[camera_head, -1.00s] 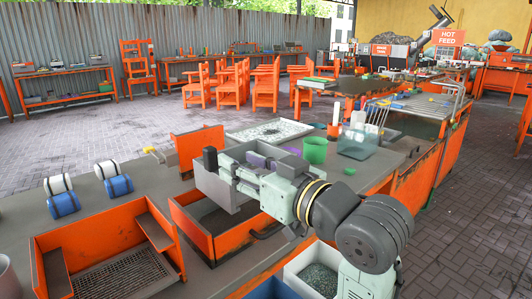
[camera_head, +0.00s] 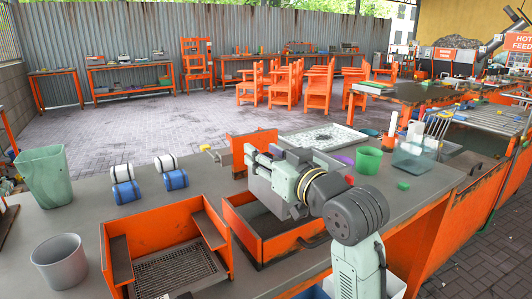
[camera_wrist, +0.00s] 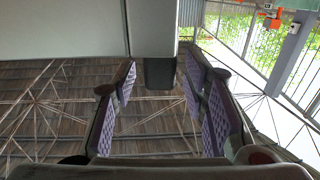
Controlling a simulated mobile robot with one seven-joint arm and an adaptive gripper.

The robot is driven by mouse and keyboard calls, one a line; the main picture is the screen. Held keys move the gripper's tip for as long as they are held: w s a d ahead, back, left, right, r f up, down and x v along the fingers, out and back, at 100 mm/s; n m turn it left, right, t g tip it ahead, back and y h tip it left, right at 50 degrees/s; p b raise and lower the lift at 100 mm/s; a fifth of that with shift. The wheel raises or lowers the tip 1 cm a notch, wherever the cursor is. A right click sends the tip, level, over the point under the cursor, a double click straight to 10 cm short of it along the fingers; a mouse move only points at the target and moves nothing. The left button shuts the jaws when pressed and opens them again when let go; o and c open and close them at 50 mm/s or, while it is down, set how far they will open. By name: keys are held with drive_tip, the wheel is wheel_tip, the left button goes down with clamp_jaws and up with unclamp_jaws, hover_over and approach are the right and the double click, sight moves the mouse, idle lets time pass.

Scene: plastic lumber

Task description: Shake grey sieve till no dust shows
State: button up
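A flat grey wall, which I take for the grey sieve (camera_wrist: 60,25), fills the upper left of the wrist view. In the head view my gripper (camera_head: 262,165) is above the orange open-topped tray (camera_head: 318,246). The sieve is mostly hidden there behind my arm, and its mesh and any dust cannot be seen. The wrist view looks up at roof beams, so my wrist is tipped.
An orange bin with a mesh floor (camera_head: 175,275) stands front left. A grey bucket (camera_head: 60,263) and green bin (camera_head: 45,176) are further left. White and blue rolls (camera_head: 174,180), a green cup (camera_head: 368,160) and a clear container (camera_head: 413,158) stand on the bench. Bare bench lies left of centre.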

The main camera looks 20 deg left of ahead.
clamp_jaws()
idle(0.5)
idle(0.3)
